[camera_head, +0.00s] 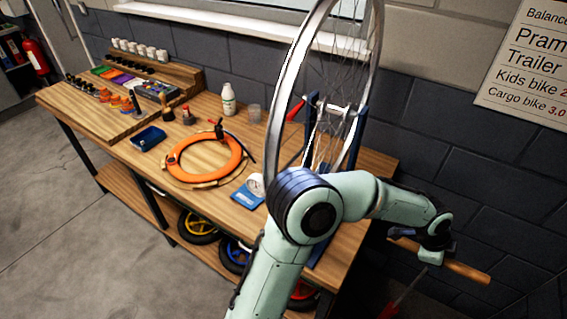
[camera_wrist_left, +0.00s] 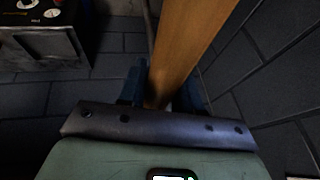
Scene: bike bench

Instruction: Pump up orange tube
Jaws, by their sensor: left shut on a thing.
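The orange tube (camera_head: 173,155) lies as a ring on the wooden bench, with a thin hoop around it and a small dark fitting (camera_head: 219,130) on its far side. My left gripper (camera_head: 432,254) is right of the bench, shut on a wooden bar (camera_head: 467,269), which looks like a pump handle. The left wrist view shows the bar (camera_wrist_left: 185,45) running between the dark fingers. A blurred red part (camera_head: 398,303) shows low below the bar; I cannot tell if they join. My right gripper is not in view.
A spoked wheel (camera_head: 281,95) stands upright in a blue stand (camera_head: 352,152) at the bench's right end. A white bottle (camera_head: 228,98), a blue tray (camera_head: 148,138) and a blue device (camera_head: 247,194) are on the bench (camera_head: 205,198). A dark box (camera_wrist_left: 45,45) shows in the wrist view.

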